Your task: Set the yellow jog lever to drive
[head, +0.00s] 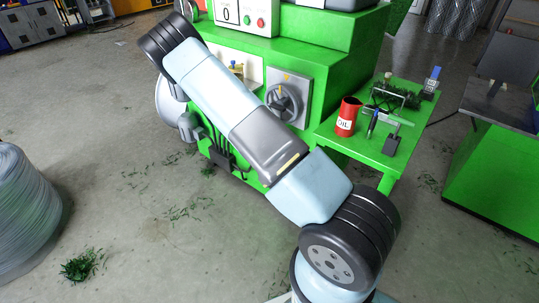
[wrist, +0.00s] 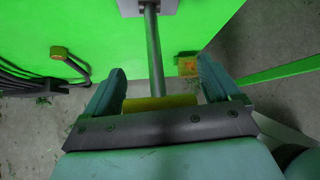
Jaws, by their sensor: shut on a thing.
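In the wrist view, the yellow grip of the jog lever (wrist: 160,103) lies between the two fingers of my gripper (wrist: 160,76), close to the palm. My gripper is shut on this grip. The lever's grey rod (wrist: 153,50) runs from the grip up to a grey block (wrist: 147,7) on the green machine face. The grip's ends are partly covered by the fingers and palm. In the head view, my own arm crosses the machine, and neither my gripper nor the held grip can be made out. No drive marking is readable.
The green machine (head: 305,58) carries a grey rotary dial (head: 284,100). To its right, a green table (head: 345,148) holds a red oil can (head: 347,117) and tools. A wire coil (head: 25,215) stands at left. Dark hoses (wrist: 35,82) run beside the lever in the wrist view.

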